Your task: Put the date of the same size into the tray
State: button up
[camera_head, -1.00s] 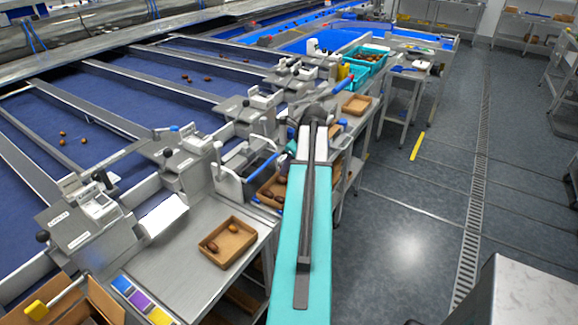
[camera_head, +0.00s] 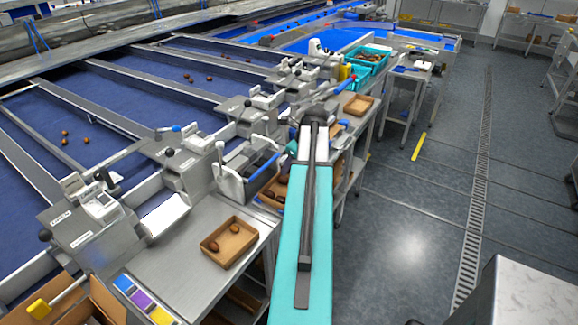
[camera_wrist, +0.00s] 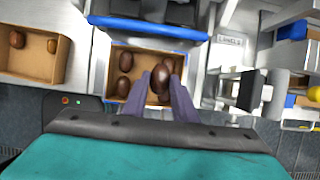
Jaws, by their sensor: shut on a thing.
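My gripper (camera_wrist: 160,92) is shut on a dark brown date (camera_wrist: 160,80) in the wrist view, above a cardboard box (camera_wrist: 147,51) holding more brown dates (camera_wrist: 125,62). The box (camera_head: 290,207) is partly hidden by my arm in the head view. The shallow brown tray (camera_head: 229,262) stands on the steel bench and holds two dates, one darker and larger (camera_head: 213,246), one smaller (camera_head: 234,228). In the wrist view a tray (camera_wrist: 35,75) with two dates lies to the left of the box. The held date is not discernible in the head view.
A steel bench (camera_head: 180,270) carries the tray, with coloured cards (camera_head: 140,300) at its front. Weighing machines (camera_head: 90,220) line the blue belt (camera_head: 120,85) on the left, where a few dates lie.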

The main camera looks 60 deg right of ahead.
jog(key=shift+f, duration=0.15)
jog(key=shift+f+b, duration=0.4)
jog(key=shift+f, duration=1.2)
jog(key=shift+f+b, duration=0.45)
jog(key=shift+f, duration=0.75)
dwell(1.5)
jog(key=o, duration=0.7)
jog(key=shift+o, duration=0.2)
jog(key=b+v, duration=0.3)
jog(key=v, duration=1.1)
jog(key=shift+f, duration=0.15)
dwell(0.5)
